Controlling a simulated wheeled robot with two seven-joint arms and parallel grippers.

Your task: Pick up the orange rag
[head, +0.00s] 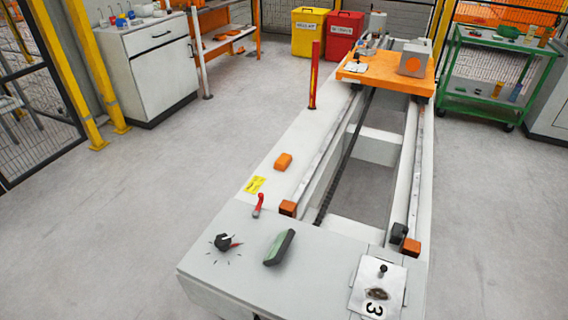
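A small orange item (283,161), which looks like the folded orange rag, lies on the left side beam of the white gantry bed (262,215). It is just beyond a yellow label (255,184). Nothing touches it from above, and its top is in plain view. At this size I cannot tell for certain that it is cloth. Other orange items (228,35) lie on the bench at the back; their kind is too small to tell. Neither of my grippers is in view.
A red lever (258,204), a black knob (223,242), a green-topped dark block (279,247) and a plate marked 3 (378,287) are on the near end. A red post (314,76) stands beyond the orange item. An orange carriage (388,73) spans the rails. Floor at left is clear.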

